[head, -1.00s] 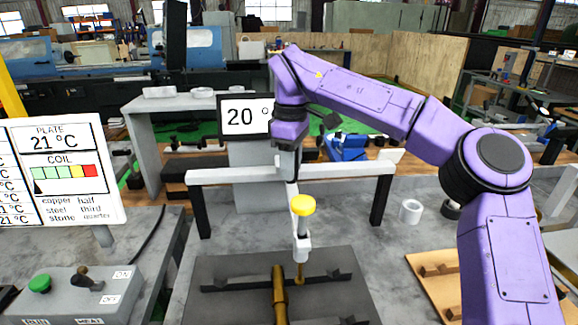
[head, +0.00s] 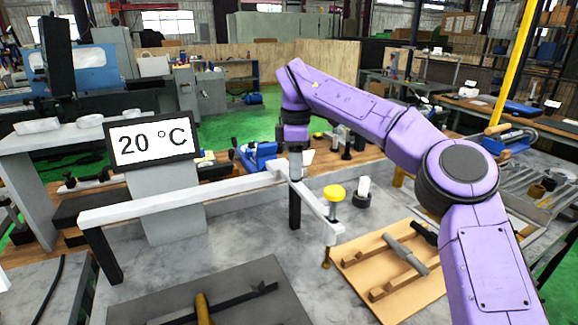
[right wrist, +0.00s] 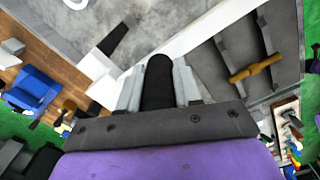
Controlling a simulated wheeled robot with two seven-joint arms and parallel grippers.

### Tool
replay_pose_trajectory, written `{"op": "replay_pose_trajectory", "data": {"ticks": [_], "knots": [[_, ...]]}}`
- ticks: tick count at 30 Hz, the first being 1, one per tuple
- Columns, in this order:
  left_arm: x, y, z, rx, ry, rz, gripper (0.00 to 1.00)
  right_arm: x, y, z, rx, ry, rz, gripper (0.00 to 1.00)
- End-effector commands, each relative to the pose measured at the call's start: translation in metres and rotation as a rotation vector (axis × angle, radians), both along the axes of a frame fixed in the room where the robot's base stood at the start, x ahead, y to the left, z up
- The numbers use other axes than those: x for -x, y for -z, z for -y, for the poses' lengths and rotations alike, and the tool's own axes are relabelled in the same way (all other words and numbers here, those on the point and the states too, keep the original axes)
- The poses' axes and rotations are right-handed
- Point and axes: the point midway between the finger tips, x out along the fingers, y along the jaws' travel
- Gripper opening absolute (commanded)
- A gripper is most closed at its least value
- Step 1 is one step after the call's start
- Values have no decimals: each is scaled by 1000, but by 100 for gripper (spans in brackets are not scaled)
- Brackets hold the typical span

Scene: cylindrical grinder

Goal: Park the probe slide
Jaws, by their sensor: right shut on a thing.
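The probe slide (head: 318,212) is a white arm with a yellow knob (head: 334,192) and a brass-tipped probe hanging at its front end. It sits at the right end of the white rail (head: 185,197), by the right post. The probe hangs right of the dark plate, near the wooden board. My right gripper (head: 295,165) points down at the slide's rear. In the right wrist view its fingers (right wrist: 158,88) are shut on an upright black handle (right wrist: 158,75). The handle's foot is hidden. My left gripper is not in view.
The dark plate (head: 245,280) carries a brass bar (head: 203,308), also seen in the right wrist view (right wrist: 256,69). A wooden board (head: 385,298) with tools lies at the right. A display (head: 152,143) reading 20 °C stands behind the rail.

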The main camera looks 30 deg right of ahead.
Motion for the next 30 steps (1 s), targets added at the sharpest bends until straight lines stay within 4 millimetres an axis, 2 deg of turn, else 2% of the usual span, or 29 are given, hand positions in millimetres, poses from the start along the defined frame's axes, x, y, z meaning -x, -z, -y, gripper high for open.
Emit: {"op": "replay_pose_trajectory", "data": {"ticks": [11, 12, 14, 15, 24, 26, 30], "knots": [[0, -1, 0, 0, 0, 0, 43, 0, -4, 5, -1, 6, 8, 0], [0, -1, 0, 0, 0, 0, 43, 0, -4, 6, -1, 6, 9, 37], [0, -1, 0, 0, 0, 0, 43, 0, -4, 6, 0, 6, 7, 56], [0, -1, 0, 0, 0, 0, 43, 0, -3, 5, 0, 5, 7, 59], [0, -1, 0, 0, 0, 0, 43, 0, -5, 3, 0, 3, 4, 59], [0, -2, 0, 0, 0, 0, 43, 0, -13, 3, 2, 3, 6, 59], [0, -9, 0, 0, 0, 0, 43, 0, -47, 4, 2, 6, 7, 59]]}}
